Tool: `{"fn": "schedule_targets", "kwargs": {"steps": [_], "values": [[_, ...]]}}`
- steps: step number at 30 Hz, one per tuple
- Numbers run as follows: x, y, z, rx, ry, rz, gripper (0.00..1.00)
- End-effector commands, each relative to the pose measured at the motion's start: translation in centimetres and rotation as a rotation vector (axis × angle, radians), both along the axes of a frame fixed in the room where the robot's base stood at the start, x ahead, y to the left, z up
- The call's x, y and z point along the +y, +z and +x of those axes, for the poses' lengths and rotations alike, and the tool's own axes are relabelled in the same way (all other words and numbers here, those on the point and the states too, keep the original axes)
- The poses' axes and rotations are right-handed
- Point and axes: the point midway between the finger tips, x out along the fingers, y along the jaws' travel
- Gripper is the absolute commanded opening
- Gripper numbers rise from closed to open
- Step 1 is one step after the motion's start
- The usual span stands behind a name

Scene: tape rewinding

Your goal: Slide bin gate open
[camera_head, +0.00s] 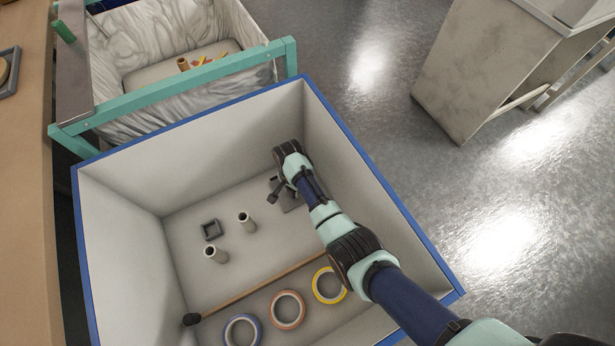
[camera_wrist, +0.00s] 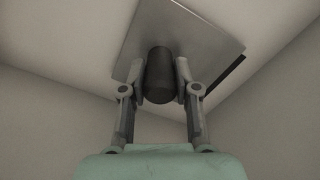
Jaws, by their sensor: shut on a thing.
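The bin (camera_head: 130,200) is a deep pale box with a blue rim. Its gate looks to be the flat grey plate (camera_wrist: 205,42) against the pale surface in the wrist view. A dark rounded knob (camera_wrist: 159,78) stands out from the plate. My gripper (camera_wrist: 160,90) has its fingers on both sides of the knob and is shut on it. A narrow dark gap (camera_wrist: 228,75) shows along the plate's right edge. In the head view my gripper (camera_head: 275,190) is low inside the bin, near the right side, and hides part of the plate (camera_head: 291,200).
On the bin floor are a blue ring (camera_head: 227,331), an orange ring (camera_head: 274,311), a yellow ring (camera_head: 318,290), two small tubes (camera_head: 216,255) (camera_head: 247,223) and a square grey piece (camera_head: 211,222). A long rod (camera_head: 262,286) lies across. A lined cart (camera_head: 175,30) stands behind.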

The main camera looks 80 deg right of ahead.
Motion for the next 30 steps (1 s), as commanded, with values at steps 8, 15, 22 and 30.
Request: {"fn": "schedule_targets", "kwargs": {"steps": [8,15,22,30], "values": [[1.3,0.3,-1.1,0.002,0.0,0.002,0.0],[2.5,0.3,-2.1,0.002,0.0,0.003,0.0],[3.7,0.3,-3.1,0.002,0.0,0.002,0.0],[5.2,0.3,-4.4,0.002,0.0,0.003,0.0]]}}
